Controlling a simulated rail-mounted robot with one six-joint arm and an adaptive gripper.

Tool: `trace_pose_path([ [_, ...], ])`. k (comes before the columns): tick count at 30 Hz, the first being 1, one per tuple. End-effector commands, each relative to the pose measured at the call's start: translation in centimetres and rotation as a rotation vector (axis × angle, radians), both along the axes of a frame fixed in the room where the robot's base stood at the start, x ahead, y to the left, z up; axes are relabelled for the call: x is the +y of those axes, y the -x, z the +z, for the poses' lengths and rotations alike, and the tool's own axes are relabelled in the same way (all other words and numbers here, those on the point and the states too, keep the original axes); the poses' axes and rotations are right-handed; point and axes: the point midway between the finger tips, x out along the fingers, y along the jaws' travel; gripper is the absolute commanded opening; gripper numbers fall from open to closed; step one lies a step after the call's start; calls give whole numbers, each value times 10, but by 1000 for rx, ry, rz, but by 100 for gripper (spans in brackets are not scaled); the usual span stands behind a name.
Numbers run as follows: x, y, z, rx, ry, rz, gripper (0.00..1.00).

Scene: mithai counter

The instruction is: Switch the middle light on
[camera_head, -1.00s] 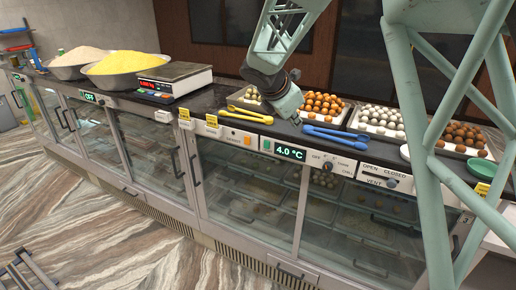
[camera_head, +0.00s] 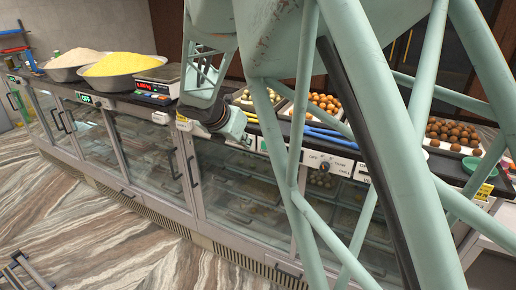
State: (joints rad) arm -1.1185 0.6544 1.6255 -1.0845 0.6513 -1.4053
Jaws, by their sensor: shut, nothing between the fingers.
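My gripper (camera_head: 235,126) is shut and empty at the front edge of the middle counter, close to the control strip (camera_head: 248,141) above the middle glass case. It covers most of the strip's left part, where the orange switch was visible earlier. I cannot tell whether the fingertips touch the strip. The middle glass case (camera_head: 240,190) is below, with trays inside. I cannot make out the middle light's switch or its state.
My arm's lattice links cross the right half of the view and hide much of the counter. A knob (camera_head: 325,165) sits on the strip to the right. A scale (camera_head: 158,80), bowl of yellow grains (camera_head: 122,65) and sweets trays (camera_head: 325,104) stand on top.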

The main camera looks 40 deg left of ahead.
Motion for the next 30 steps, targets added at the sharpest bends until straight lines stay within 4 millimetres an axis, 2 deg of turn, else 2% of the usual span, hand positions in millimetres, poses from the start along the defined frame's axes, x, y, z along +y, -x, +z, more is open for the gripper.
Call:
trace_pose_path([
  [11,2,-11,-12,0,1,-1,0],
  [30,12,-60,-67,1,0,-2,0],
])
